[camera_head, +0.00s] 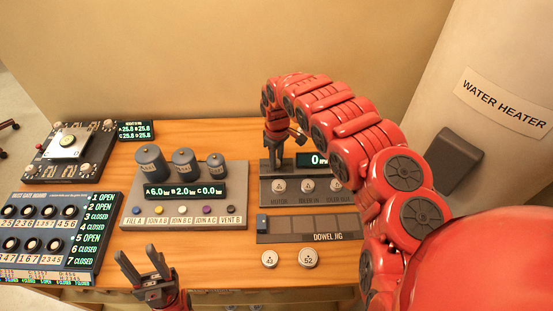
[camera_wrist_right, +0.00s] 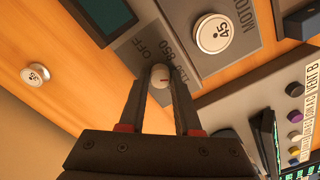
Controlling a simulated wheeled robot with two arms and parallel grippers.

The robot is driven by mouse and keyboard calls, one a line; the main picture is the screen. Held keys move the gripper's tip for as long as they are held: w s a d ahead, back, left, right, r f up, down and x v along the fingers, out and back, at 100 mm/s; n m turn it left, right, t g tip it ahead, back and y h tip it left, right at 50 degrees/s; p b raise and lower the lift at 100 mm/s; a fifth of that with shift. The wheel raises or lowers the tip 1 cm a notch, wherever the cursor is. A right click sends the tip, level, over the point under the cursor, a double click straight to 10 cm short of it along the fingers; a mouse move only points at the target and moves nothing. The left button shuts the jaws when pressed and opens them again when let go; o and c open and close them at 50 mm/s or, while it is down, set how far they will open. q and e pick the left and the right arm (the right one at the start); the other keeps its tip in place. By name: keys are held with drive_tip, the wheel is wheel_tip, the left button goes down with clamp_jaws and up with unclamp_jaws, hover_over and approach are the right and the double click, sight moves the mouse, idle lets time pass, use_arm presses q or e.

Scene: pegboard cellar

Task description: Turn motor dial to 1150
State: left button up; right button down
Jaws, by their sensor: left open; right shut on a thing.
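The motor dial (camera_wrist_right: 160,77) is a small pale knob with a red mark, seen in the right wrist view between my right fingertips. Labels OFF, 850 and one that seems to read 1150 lie around it on a grey plate (camera_wrist_right: 128,47). My right gripper (camera_head: 281,150) is shut on the dial; its fingers also show in the right wrist view (camera_wrist_right: 160,88). In the head view the dial is hidden. A dark display (camera_head: 318,160) beside it shows a green 0, with the rest hidden by my right arm. My left gripper (camera_head: 143,271) is open and empty at the front.
The grey panel (camera_head: 268,192) holds round discs by a MOTOR label. A dowel jig (camera_head: 290,229) and loose discs (camera_head: 308,258) lie in front. A canister console (camera_head: 190,210) and dark switch panel (camera_head: 60,230) stand left. A water heater (camera_head: 480,120) stands right.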

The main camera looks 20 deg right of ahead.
idle(0.3)
drive_tip(key=c, duration=0.6)
unclamp_jaws()
drive_tip(key=shift+r, duration=0.65)
wheel_tip(320, 180, up, 16)
drive_tip(key=shift+d, duration=0.1)
